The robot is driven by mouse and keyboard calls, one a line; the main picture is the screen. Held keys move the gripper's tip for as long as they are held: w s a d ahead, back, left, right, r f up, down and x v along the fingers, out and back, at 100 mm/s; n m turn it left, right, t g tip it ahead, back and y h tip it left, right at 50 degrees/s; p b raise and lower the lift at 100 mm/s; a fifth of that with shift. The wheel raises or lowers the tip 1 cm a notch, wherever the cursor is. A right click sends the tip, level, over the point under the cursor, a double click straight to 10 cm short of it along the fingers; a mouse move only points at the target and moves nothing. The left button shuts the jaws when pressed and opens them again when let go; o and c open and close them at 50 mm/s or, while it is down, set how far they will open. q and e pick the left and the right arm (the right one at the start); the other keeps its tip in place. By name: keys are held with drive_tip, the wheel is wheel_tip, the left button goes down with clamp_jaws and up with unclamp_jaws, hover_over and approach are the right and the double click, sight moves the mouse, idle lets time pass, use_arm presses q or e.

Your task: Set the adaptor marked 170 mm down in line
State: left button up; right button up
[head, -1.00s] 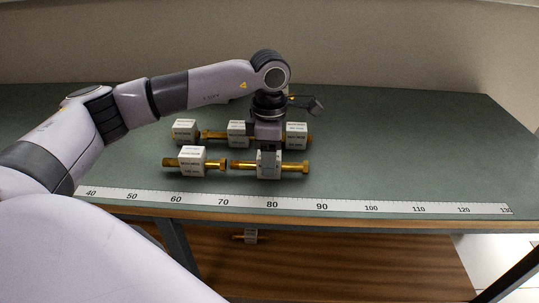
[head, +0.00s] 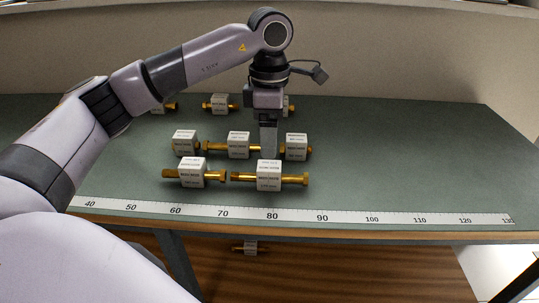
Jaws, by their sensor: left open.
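My left gripper (head: 269,153) points down, open, just behind and above the front-right brass adaptor with a white label block (head: 269,182). It holds nothing that I can see. That adaptor lies on the green bench, end to end with the front-left adaptor (head: 193,175), with a small gap between them. Behind them lie three more adaptors: left (head: 184,147), middle (head: 238,151) and right (head: 296,152). The label print is too small for me to tell which is marked 170 mm. My right gripper is out of view.
A white ruler strip (head: 345,218) runs along the front edge of the green bench (head: 420,160). Several adaptors, such as one at the back (head: 219,104), stand further back, partly behind my arm. Another adaptor (head: 250,248) lies on the lower wooden shelf. The bench's right side is clear.

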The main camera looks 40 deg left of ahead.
use_arm(q)
drive_tip(key=shift+r, duration=1.7)
